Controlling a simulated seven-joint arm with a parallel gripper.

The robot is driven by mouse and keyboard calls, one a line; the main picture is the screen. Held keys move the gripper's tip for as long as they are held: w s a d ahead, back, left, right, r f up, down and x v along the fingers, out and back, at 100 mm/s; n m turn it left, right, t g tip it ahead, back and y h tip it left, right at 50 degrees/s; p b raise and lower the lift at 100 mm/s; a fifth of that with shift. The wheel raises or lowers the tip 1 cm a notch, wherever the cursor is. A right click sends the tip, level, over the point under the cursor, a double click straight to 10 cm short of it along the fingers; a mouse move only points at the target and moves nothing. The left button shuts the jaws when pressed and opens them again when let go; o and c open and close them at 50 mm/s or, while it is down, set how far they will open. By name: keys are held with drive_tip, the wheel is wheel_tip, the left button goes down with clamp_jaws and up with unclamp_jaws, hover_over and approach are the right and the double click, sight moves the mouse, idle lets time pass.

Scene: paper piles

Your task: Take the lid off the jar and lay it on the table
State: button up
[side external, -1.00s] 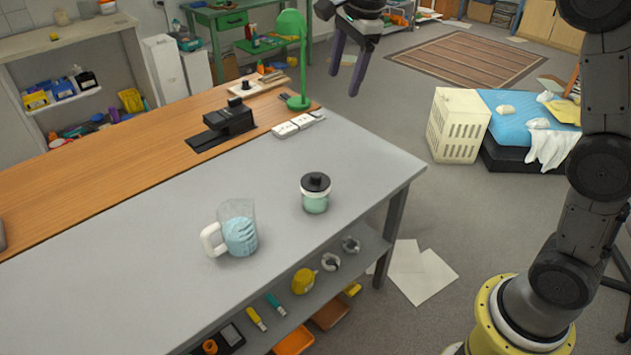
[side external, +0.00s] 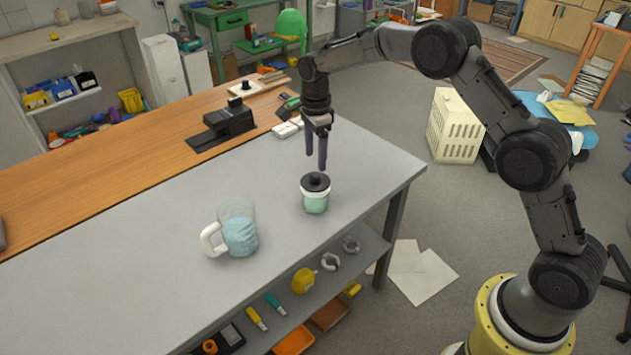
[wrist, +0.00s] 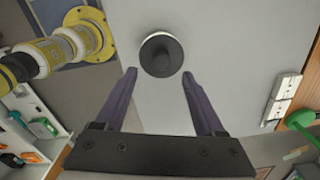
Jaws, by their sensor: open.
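The jar (side external: 315,202) is small, with a pale green body and a white upper band, and stands upright on the grey table (side external: 160,225). In the wrist view the lid (wrist: 161,56) is a dark disc just beyond the fingertips and hides most of the jar. My gripper (side external: 316,167) points down above the lid, with its purple fingers apart and empty. The fingertips look close to the lid's height but not around it. In the wrist view my gripper (wrist: 160,72) is open.
A clear measuring jug (side external: 238,232) with blue contents stands left of the jar. A black device (side external: 224,123) and white sockets (side external: 287,129) lie farther back near the wooden strip. The green lamp (side external: 290,26) is behind my arm. Grey tabletop around the jar is clear.

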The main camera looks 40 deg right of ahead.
sight(316, 174)
drive_tip(key=shift+w+d+f, duration=0.1)
drive_tip(key=shift+d+f, duration=0.05)
drive_tip(key=shift+f, duration=3)
clamp_jaws()
